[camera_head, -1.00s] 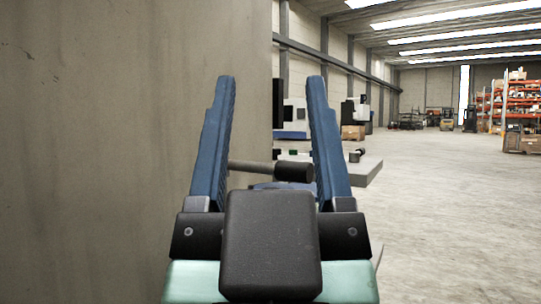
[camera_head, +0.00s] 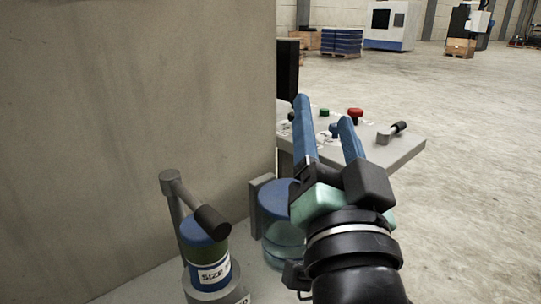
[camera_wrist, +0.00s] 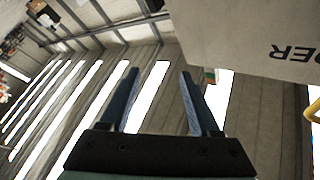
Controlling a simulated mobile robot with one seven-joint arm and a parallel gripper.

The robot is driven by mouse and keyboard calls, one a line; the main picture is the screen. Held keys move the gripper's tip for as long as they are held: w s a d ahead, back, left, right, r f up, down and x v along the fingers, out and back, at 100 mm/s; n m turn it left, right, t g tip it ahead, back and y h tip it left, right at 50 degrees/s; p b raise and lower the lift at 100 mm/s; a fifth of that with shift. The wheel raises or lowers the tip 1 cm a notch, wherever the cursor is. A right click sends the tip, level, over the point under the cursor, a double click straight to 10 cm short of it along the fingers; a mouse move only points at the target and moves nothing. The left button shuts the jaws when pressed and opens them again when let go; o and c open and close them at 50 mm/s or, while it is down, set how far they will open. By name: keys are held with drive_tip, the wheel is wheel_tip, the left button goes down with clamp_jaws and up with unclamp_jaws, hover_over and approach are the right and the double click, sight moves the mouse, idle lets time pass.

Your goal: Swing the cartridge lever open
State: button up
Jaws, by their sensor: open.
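A grey lever (camera_head: 175,185) with a black grip (camera_head: 212,222) stands on a post at the lower left in the head view. Its grip reaches over a blue-and-green cylinder (camera_head: 207,258) with a white label that reads "SIZE". I take this for the cartridge lever, but cannot be sure. A second grey lever with a black knob (camera_head: 399,127) sits at the right end of a grey panel. My gripper (camera_head: 323,110) is open and empty, up and right of the first lever and apart from it. In the wrist view the open fingers (camera_wrist: 160,72) point towards the ceiling.
A tall grey wall (camera_head: 140,90) fills the left. A clear jar with a blue lid (camera_head: 277,200) stands close left of my wrist. The grey panel (camera_head: 405,152) carries a red button (camera_head: 355,114) and a green one (camera_head: 324,113). Open floor lies to the right.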

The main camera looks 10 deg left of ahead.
wheel_tip(320, 180, down, 4)
drive_tip(key=w+m+g+y+p, duration=0.2)
drive_tip(key=m+g+p, duration=0.1)
drive_tip(key=g+p, duration=0.15)
drive_tip(key=m+g+y+p, duration=0.6)
drive_tip(key=m+y+p, duration=0.2)
drive_tip(key=m+p, duration=0.85)
approach(198, 204)
drive_tip(key=x, duration=1)
drive_tip(key=shift+a+f, duration=0.1)
drive_tip(key=shift+f, duration=0.25)
clamp_jaws()
